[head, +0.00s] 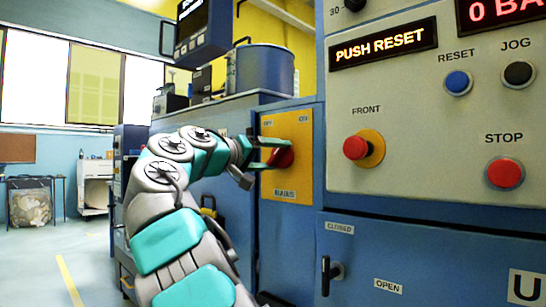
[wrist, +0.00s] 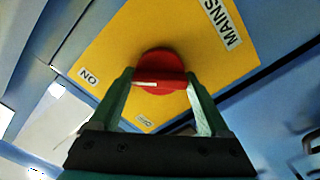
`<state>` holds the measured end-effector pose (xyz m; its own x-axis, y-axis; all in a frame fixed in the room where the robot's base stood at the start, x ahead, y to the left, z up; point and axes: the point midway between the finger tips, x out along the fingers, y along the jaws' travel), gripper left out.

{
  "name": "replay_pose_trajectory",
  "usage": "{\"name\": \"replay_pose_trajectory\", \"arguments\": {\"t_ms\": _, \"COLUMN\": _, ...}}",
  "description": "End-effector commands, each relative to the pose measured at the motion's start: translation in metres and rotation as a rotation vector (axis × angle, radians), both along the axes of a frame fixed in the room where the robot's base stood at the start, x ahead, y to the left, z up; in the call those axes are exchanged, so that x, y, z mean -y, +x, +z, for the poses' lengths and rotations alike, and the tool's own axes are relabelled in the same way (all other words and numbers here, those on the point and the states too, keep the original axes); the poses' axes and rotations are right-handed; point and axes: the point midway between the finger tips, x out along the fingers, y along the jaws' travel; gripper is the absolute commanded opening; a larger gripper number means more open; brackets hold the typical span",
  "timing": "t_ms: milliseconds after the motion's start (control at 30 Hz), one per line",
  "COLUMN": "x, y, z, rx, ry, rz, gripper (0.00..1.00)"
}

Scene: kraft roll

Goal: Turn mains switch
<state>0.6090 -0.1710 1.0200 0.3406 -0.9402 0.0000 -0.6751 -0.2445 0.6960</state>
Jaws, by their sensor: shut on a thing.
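The mains switch is a red rotary knob (wrist: 158,62) on a yellow plate (wrist: 95,55) labelled MAINS and ON; another small label on the plate is too blurred to read. In the head view the red knob (head: 281,157) shows partly behind my fingers on the yellow plate (head: 285,190). My gripper (wrist: 160,85) is shut on the knob's raised grip bar, one green finger on each side. In the head view my gripper (head: 268,157) reaches the plate from the left. A white mark shows on the grip bar.
To the right is a grey panel (head: 400,185) with a red FRONT button (head: 356,147), a red STOP button (head: 505,173), a blue RESET button (head: 457,82) and a black JOG button (head: 518,73). Its display (head: 383,45) reads PUSH RESET. A black handle (head: 332,271) sits below.

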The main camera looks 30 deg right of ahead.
Motion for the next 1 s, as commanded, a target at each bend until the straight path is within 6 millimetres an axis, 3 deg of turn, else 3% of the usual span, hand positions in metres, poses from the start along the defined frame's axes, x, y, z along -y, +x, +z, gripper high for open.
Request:
{"name": "replay_pose_trajectory", "arguments": {"t_ms": 33, "x": 0.002, "y": 0.0, "z": -0.002, "rx": -0.003, "ry": 0.005, "rz": -0.003, "gripper": 0.24}}
{"name": "replay_pose_trajectory", "arguments": {"t_ms": 67, "x": 0.001, "y": 0.0, "z": -0.002, "rx": -0.003, "ry": 0.004, "rz": -0.002, "gripper": 0.82}}
{"name": "replay_pose_trajectory", "arguments": {"t_ms": 200, "x": 0.001, "y": 0.0, "z": -0.002, "rx": -0.002, "ry": 0.002, "rz": -0.001, "gripper": 0.98}}
{"name": "replay_pose_trajectory", "arguments": {"t_ms": 633, "x": -0.008, "y": -0.003, "z": 0.001, "rx": 0.0, "ry": -0.001, "rz": 0.001, "gripper": 1.0}}
{"name": "replay_pose_trajectory", "arguments": {"t_ms": 1000, "x": -0.06, "y": -0.022, "z": 0.0, "rx": 0.0, "ry": 0.001, "rz": 0.001, "gripper": 1.0}}
